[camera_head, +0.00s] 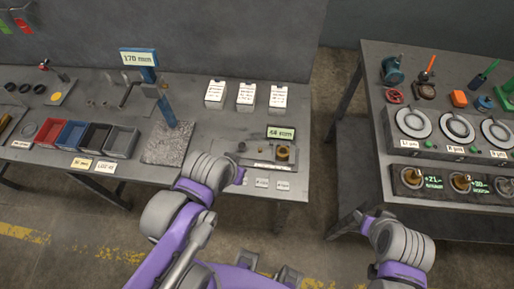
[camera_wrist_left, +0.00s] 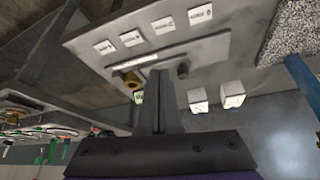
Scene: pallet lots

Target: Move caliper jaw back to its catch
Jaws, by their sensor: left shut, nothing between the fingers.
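The caliper station is a pale plate (camera_head: 291,167) at the table's right end, under a display (camera_head: 281,133) that seems to read 64 mm. It carries a brass round piece (camera_head: 284,152) and a small dark knob (camera_head: 241,147). In the left wrist view the brass piece (camera_wrist_left: 131,82) and dark knob (camera_wrist_left: 183,70) stand either side of my left gripper (camera_wrist_left: 160,76). Its fingers are shut and empty, over or near the plate; contact cannot be told. I cannot identify the jaw or its catch surely. The right arm shows at lower right; its fingers are not visible.
A blue-posted gauge (camera_head: 167,108) with a 170 mm display stands on a granite block (camera_head: 168,143) left of the station. White boxes (camera_head: 246,95) stand behind it. Coloured bins (camera_head: 70,135) sit further left. A second table (camera_head: 378,113) with dials is across a floor gap.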

